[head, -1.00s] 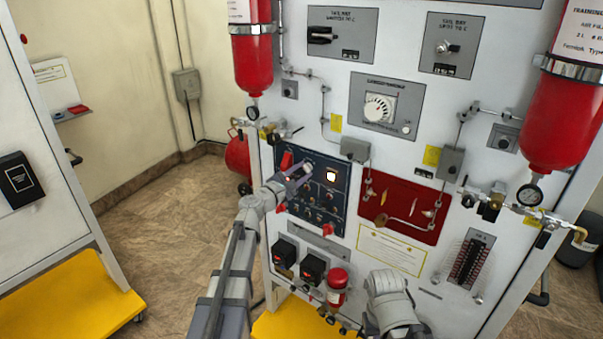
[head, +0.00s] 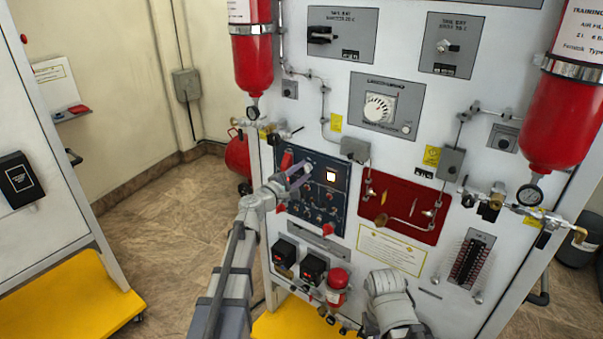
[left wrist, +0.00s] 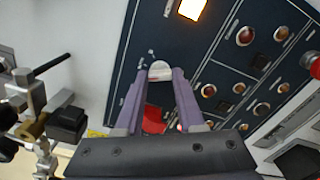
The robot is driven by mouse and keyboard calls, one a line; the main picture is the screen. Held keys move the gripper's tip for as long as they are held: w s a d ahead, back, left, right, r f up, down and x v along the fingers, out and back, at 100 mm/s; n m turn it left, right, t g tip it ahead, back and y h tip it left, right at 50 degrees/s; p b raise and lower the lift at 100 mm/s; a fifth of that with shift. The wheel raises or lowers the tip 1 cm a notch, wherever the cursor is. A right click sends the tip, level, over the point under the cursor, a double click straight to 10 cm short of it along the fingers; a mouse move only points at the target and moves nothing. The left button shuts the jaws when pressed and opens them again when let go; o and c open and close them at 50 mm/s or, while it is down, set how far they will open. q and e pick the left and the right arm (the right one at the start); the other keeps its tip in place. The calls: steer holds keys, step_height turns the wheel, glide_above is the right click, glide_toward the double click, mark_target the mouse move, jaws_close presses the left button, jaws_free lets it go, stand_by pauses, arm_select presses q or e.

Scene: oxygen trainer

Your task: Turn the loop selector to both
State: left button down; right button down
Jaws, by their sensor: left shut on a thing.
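The dark blue control panel (head: 320,205) is on the lower left of the white trainer board. My left gripper (head: 299,175) reaches its upper left part. In the left wrist view, the two purple fingers of my left gripper (left wrist: 160,82) are closed on the sides of a pale round knob (left wrist: 160,69), taken as the loop selector, at the panel face. The fingers hide much of the knob, and its pointer and position labels cannot be read. My right arm shows at the bottom of the head view, but its gripper fingers are not visible.
A lit square lamp (head: 330,176) is just right of my left gripper. A valve fitting (left wrist: 40,110) is left of the fingers in the wrist view. A red cylinder (head: 252,60) hangs above.

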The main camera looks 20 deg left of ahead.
arm_select(q)
steer(key=m, duration=0.4)
steer(key=shift+m, duration=0.4)
stand_by(0.4)
steer(key=c, duration=0.5)
jaws_free()
steer(key=v, duration=0.7)
steer(key=shift+s+a, duration=0.1)
steer(key=shift+s, duration=0.3)
